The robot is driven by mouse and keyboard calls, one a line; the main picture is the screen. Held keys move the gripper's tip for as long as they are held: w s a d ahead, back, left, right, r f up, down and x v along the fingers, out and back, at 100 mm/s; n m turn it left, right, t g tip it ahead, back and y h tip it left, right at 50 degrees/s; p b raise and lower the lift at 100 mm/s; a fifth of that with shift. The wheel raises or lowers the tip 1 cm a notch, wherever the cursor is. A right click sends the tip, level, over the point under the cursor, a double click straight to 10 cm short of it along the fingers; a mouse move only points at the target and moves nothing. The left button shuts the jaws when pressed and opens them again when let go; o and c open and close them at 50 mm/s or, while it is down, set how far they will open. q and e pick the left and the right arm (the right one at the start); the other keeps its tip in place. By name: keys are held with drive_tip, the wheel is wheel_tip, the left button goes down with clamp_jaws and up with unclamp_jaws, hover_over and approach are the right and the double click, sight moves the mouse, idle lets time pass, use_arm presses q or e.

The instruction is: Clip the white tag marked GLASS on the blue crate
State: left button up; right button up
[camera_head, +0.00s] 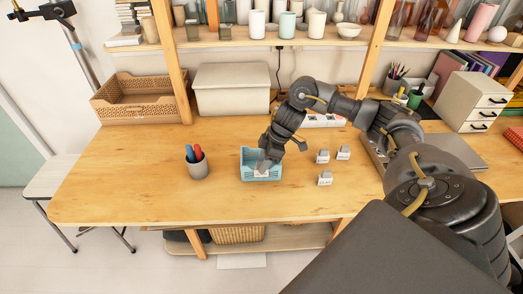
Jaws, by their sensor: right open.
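The small light-blue crate (246,172) stands on the wooden table, left of my right arm. A white tag (262,174) shows at the crate's front wall, just below my right gripper (265,163). The gripper points down over the crate's front right part, is open, and hides part of the crate. Whether its fingers touch the tag I cannot tell. Three other small white tags stand on the table to the right: one at the back left (322,157), one at the back right (343,153) and one in front (325,178). Their markings are too small to read. My left gripper is out of view.
A lidded cream box (232,91) and a brown basket (141,98) stand at the back. White drawers (472,101) stand at the back right. The table's front is clear.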

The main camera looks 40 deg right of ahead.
drive_tip(key=v, duration=0.9)
drive_tip(key=shift+p, duration=0.35)
drive_tip(key=shift+s, duration=0.1)
